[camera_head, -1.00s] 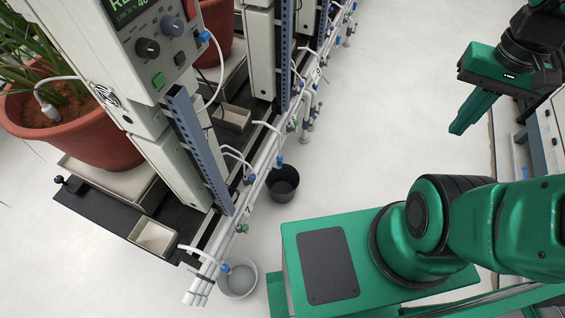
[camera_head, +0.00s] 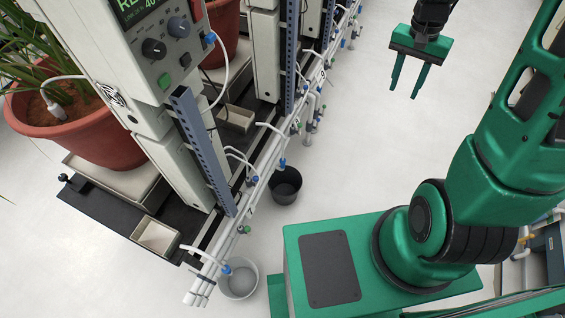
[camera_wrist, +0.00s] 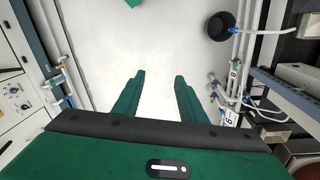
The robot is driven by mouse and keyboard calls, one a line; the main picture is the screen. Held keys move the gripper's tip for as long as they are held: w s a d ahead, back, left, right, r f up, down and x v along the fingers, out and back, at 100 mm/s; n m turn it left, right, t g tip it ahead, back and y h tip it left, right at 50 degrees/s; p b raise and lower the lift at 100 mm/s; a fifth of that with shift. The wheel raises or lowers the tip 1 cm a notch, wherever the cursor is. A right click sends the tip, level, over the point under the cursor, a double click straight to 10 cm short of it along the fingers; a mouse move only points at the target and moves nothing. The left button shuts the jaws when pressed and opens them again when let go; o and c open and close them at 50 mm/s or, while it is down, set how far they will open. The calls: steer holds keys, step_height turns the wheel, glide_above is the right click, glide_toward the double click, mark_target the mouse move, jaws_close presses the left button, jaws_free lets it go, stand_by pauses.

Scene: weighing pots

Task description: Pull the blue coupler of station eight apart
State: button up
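White pipes carrying several small blue and green couplers run along the front of the rack. In the head view, a blue coupler (camera_head: 282,163) hangs over a black bucket. My gripper (camera_head: 404,92) is open and empty, in the air over the floor to the right of the pipes. Its two fingers also show apart in the wrist view (camera_wrist: 159,76).
The black bucket (camera_head: 285,190) and a pale bucket (camera_head: 239,283) stand on the floor by the pipes. Potted plants (camera_head: 75,135) and a control box (camera_head: 160,45) are at the left. Clear floor lies between the pipes and my gripper.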

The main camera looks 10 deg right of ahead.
steer(key=w+a+f+m, duration=0.1)
steer(key=w+a+f, duration=0.3)
steer(key=w+f, duration=0.6)
steer(key=m+y, duration=0.5)
steer(key=m, duration=0.3)
glide_toward(284, 160)
steer(key=f, duration=0.1)
steer(key=x, duration=1)
steer(key=shift+a+f, duration=0.1)
steer(key=shift+a, duration=0.2)
jaws_close()
